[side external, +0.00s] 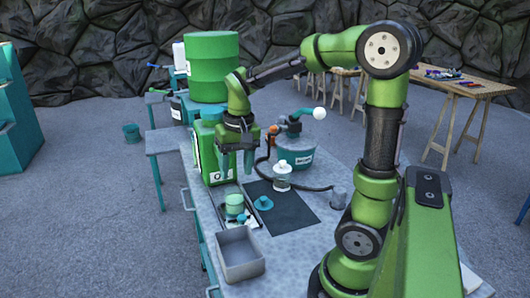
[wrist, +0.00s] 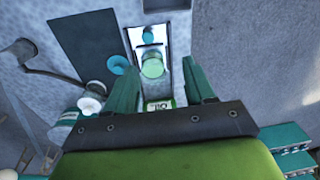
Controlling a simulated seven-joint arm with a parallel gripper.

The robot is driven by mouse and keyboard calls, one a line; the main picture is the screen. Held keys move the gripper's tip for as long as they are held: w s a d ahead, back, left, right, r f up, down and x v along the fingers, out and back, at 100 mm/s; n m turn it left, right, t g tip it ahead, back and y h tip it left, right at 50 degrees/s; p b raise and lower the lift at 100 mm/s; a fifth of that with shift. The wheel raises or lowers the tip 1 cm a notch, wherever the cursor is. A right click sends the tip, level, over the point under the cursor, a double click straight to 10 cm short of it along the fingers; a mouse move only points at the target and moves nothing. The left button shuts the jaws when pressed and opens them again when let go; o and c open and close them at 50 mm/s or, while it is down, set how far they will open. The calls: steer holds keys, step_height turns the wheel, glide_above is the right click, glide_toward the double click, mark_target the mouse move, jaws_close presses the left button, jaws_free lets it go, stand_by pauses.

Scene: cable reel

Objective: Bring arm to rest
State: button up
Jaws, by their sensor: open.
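My gripper (side external: 237,172) hangs with its fingers pointing down, above the left part of the grey worktable (side external: 205,215), in front of a green canister (side external: 208,150). Its two green fingers stand apart with nothing between them. In the wrist view my gripper (wrist: 160,70) is also spread wide. A light green jar (wrist: 152,68) shows in the gap between the fingers, farther down on a pale tray. The arm is bent, reaching out over the table from the right. I cannot tell the exact height of the fingertips above the table.
On the table are a black mat (side external: 285,212), a teal disc (side external: 263,203), a white-capped jar (side external: 282,178), a teal pot (side external: 298,160) with a dark hose, and a grey open bin (side external: 240,255). A large green drum (side external: 212,65) stands behind. The mat's front part is clear.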

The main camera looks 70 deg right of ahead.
steer(key=s+a+r+n+t+y, duration=0.1)
steer(key=s+a+r+n+t, duration=0.1)
steer(key=a, duration=0.4)
steer(key=s+a+r+n+t, duration=0.2)
steer(key=s+a+r+t, duration=0.1)
steer(key=s+a+t, duration=0.1)
steer(key=shift+s+a+y, duration=0.4)
steer(key=shift+s+a, duration=0.25)
steer(key=shift+a, duration=0.6)
